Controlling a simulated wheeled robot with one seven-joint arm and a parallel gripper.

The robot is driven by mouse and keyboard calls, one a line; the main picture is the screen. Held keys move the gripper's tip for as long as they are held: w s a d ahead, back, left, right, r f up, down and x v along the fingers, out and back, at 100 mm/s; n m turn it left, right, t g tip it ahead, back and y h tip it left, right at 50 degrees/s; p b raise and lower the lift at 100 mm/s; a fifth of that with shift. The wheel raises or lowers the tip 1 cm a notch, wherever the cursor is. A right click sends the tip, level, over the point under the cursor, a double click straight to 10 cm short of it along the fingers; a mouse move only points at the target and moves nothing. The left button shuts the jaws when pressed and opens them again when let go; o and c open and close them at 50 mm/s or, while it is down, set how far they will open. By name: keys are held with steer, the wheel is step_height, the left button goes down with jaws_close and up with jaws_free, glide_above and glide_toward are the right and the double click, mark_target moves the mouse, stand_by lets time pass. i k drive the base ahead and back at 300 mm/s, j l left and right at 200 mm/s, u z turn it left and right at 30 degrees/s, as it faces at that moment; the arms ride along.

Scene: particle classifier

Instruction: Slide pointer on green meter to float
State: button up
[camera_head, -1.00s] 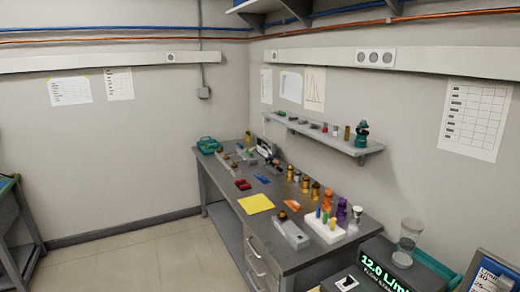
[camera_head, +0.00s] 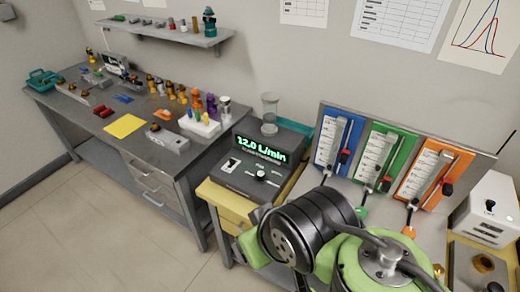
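The green meter (camera_head: 380,157) stands in the middle of three meters on a grey backing panel, in the right half of the head view. It has a white scale and a clear tube. A small red and dark piece (camera_head: 386,184) sits low on its right side. I cannot tell at this size whether it is the pointer, and the float in the tube is not clear. Black and green links of my arm fill the bottom right, below the meters. My gripper is not in view.
The blue meter (camera_head: 332,140) and the orange meter (camera_head: 427,172) flank the green one. A dark box with a green "12.0 L/min" display (camera_head: 262,150) stands to the left. A white box (camera_head: 489,210) stands at the right. A crowded workbench (camera_head: 88,132) is at the left, with clear floor before it.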

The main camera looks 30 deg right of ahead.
mark_target(386, 181)
steer(key=z, duration=2.1)
